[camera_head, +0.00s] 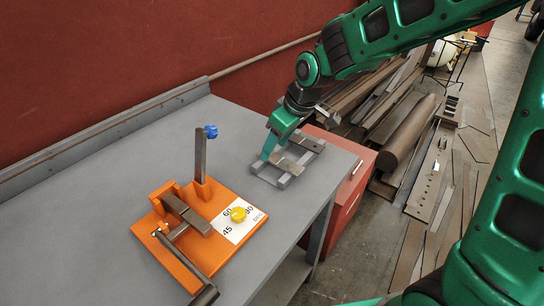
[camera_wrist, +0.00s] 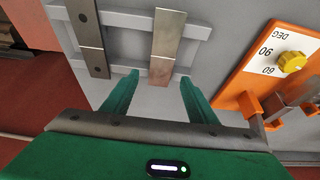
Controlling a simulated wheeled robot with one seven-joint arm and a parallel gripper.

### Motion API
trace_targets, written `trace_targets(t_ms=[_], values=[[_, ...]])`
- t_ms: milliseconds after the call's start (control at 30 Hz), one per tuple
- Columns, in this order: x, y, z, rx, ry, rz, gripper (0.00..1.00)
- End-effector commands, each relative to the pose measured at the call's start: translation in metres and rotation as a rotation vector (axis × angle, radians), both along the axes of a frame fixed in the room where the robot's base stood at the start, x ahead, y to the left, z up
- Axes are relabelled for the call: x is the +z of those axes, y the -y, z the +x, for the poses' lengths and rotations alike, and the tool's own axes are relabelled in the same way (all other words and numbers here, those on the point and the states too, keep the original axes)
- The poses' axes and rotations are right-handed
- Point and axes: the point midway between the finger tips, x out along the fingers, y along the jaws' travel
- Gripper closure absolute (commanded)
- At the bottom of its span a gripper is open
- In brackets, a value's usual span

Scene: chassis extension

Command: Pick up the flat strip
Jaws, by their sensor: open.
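A flat plain metal strip (camera_wrist: 168,38) lies across two light grey rails of a rack (camera_wrist: 122,22) in the wrist view. In the head view the strip (camera_head: 286,166) is partly hidden by my gripper (camera_head: 268,155). In the wrist view my gripper (camera_wrist: 160,77) is open and empty, with its green fingers on either side of the strip's near end. I cannot tell whether they touch it or how high they are. A second strip with dark dots (camera_wrist: 89,35) lies on the rack to the left of the plain one.
An orange bending fixture (camera_head: 185,225) with a yellow knob (camera_head: 238,214), an upright post and a lever stands left of the rack on the grey table (camera_head: 130,150). A red cabinet (camera_head: 345,190) and metal stock (camera_head: 410,130) lie beyond the table's right edge.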

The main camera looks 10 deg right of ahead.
Motion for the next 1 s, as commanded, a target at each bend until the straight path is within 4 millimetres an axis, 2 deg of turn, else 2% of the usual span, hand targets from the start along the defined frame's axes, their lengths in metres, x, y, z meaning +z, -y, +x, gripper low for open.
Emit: trace_targets(t_ms=[33,200,467,600,700,1000], values=[[-0.008,-0.002,0.002,0.001,-0.003,0.0,0.47],[-0.021,-0.005,0.006,-0.001,-0.001,0.0,0.47],[-0.022,-0.006,0.007,-0.001,0.0,0.0,0.47],[-0.022,-0.006,0.007,-0.001,0.0,0.0,0.8],[-0.022,-0.006,0.007,-0.001,0.0,0.0,0.99],[-0.017,-0.006,0.007,-0.002,0.003,0.001,0.99]])
